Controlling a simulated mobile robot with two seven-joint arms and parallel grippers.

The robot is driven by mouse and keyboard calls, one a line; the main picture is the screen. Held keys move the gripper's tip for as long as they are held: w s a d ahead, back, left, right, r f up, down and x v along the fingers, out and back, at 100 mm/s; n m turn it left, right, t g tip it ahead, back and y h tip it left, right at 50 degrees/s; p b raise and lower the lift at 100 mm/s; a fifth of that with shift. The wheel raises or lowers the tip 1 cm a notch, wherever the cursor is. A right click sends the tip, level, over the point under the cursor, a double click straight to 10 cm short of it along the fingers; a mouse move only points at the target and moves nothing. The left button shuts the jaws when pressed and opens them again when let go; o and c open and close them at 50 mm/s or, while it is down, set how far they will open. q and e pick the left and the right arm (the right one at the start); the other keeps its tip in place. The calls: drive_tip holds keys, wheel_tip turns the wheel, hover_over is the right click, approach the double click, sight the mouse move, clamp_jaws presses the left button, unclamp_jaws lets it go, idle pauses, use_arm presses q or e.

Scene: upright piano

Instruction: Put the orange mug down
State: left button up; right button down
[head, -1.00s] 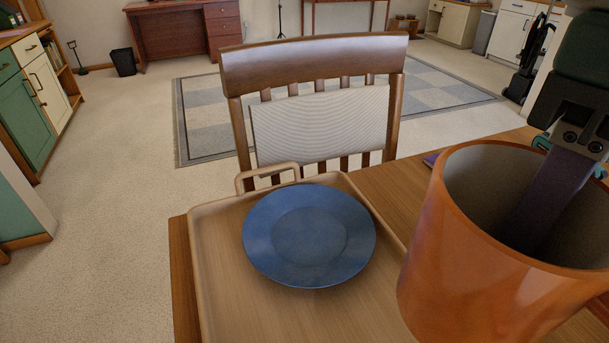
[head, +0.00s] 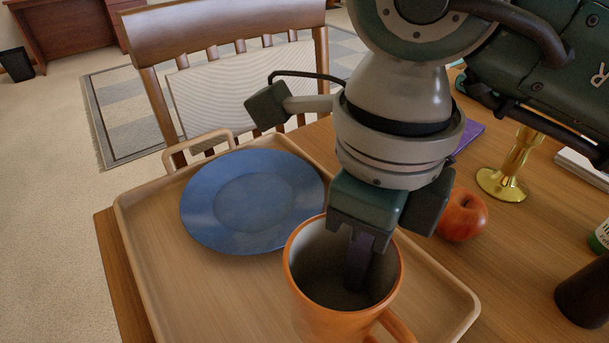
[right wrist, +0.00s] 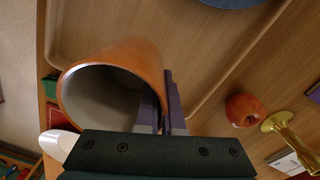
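The orange mug (head: 320,318) is upright over the near part of the wooden tray (head: 150,290), with its handle at the lower right. My right gripper (head: 360,268) reaches down at the mug's rim and is shut on its wall. One finger is inside the mug and the other outside, as the right wrist view shows beside the mug (right wrist: 135,55). The mug's base is cut off by the lower edge of the head view, so I cannot tell whether it touches the tray. A blue plate (head: 250,200) lies on the tray behind the mug. My left gripper is not in view.
A red apple (head: 462,215) and a brass candlestick (head: 505,180) stand on the table right of the tray. A dark object (head: 585,292) stands at the right edge. A purple item (head: 470,135) lies behind the apple. A wooden chair (head: 215,45) stands beyond the table.

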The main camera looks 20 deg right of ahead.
drive_tip(key=shift+f+b, duration=0.55)
drive_tip(key=shift+f, duration=2.2)
drive_tip(key=shift+f, duration=0.2)
drive_tip(key=c, duration=1.1)
unclamp_jaws()
drive_tip(key=shift+o, duration=0.2)
drive_tip(key=shift+r, duration=0.3)
wheel_tip(320, 180, up, 12)
drive_tip(key=shift+w+f+p, duration=0.1)
drive_tip(key=shift+w+p, duration=0.05)
drive_tip(key=shift+p, duration=1)
